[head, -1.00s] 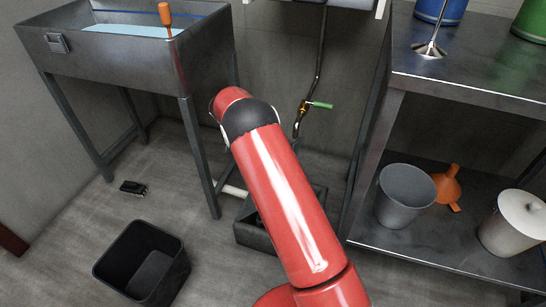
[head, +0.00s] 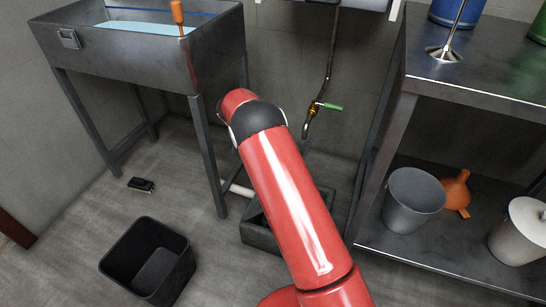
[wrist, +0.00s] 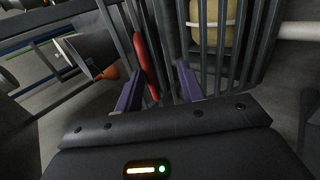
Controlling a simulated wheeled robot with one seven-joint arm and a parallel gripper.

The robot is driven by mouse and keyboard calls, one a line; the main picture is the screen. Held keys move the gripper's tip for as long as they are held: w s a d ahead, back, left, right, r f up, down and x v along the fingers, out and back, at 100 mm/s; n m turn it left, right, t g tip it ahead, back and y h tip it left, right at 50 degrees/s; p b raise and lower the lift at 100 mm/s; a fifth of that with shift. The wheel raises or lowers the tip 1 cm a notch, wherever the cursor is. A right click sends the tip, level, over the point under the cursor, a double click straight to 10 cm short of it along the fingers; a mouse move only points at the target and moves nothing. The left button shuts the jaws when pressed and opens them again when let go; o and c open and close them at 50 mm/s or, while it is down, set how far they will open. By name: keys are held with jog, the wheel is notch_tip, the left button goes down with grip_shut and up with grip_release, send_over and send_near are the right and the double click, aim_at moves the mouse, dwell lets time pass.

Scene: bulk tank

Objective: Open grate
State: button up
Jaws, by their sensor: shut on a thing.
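The grate (wrist: 207,45) is a set of dark parallel bars in the wrist view, with a red bar-like handle (wrist: 147,65) lying along them. My gripper (wrist: 160,80) has its two purple fingers on either side of this red handle, closed on the grate's handle; the exact contact is hard to see. A tan rounded thing (wrist: 211,22) shows behind the bars. In the head view, my red arm hides my gripper and most of the dark floor box (head: 258,236) below it, where the grate seems to be.
A steel tank (head: 130,50) on legs stands left, with a black bin (head: 148,262) in front. A steel shelf (head: 385,240) at right holds a grey bucket (head: 412,200) and an orange funnel (head: 456,190). A green-handled valve (head: 332,107) hangs on the back pipe. A white pipe (wrist: 298,30) meets the box.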

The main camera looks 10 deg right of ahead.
jog(key=shift+a, duration=0.15)
notch_tip(320, 180, up, 20)
jog(key=p, duration=0.2)
dwell(0.4)
